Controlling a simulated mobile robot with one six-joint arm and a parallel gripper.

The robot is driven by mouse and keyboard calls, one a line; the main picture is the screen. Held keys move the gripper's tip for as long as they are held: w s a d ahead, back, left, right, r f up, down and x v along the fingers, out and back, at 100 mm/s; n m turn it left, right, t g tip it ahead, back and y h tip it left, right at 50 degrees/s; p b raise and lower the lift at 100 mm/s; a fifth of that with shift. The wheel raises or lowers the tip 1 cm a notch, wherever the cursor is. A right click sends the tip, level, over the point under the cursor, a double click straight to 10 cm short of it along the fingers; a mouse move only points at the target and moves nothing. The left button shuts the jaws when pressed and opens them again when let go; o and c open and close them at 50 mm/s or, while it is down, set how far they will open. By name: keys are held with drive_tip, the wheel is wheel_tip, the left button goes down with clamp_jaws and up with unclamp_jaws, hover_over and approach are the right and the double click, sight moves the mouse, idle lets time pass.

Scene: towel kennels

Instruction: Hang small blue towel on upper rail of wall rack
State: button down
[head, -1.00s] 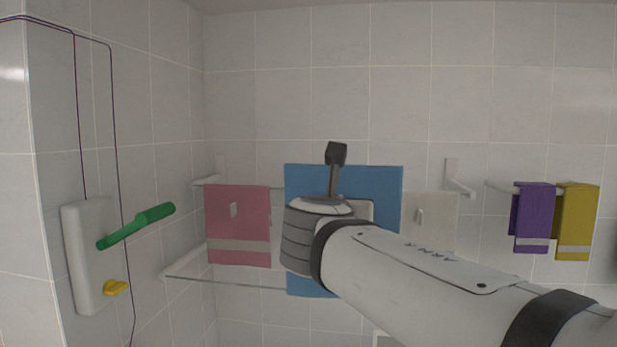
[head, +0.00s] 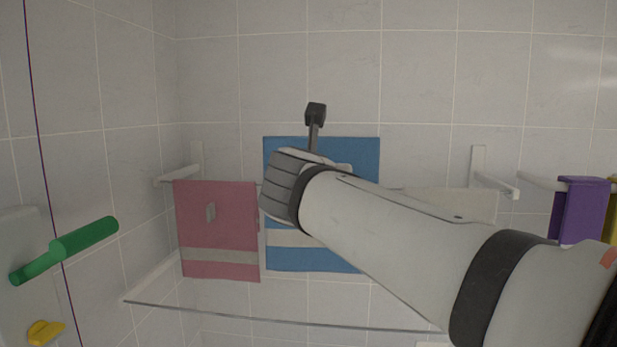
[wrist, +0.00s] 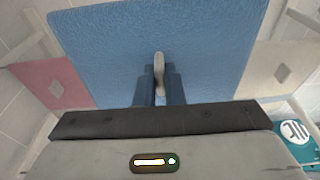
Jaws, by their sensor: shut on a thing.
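The blue towel (head: 350,150) is spread flat and upright, with a pale stripe low down. It also fills the upper middle of the wrist view (wrist: 220,40). My gripper (wrist: 158,82) is shut on the towel at a small pale tab; in the head view my arm hides the fingers. The upper rail runs between a left bracket (head: 180,174) and a right bracket (head: 495,183). The blue towel's top edge is above rail height, between the pink towel (head: 215,225) and the cream towel (head: 470,203). I cannot tell whether it touches the rail.
A lower rail (head: 230,319) crosses below the towels. A purple towel (head: 580,212) hangs on another rail at the right, beside a yellow towel (head: 612,225). A green handle (head: 85,239) and a yellow knob (head: 45,332) stick out at the left. A teal item (wrist: 295,132) shows in the wrist view.

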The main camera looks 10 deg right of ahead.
drive_tip(key=r+x, duration=0.1)
drive_tip(key=x, duration=0.7)
drive_tip(key=shift+w+d+p, duration=0.3)
drive_tip(key=shift+w, duration=0.05)
drive_tip(key=shift+r, duration=0.1)
drive_tip(key=shift+p+x, duration=0.3)
drive_tip(key=shift+x, duration=0.75)
drive_tip(key=shift+r, duration=0.25)
drive_tip(key=shift+f, duration=0.2)
drive_tip(key=shift+f+b, duration=1.25)
drive_tip(key=shift+f, duration=0.2)
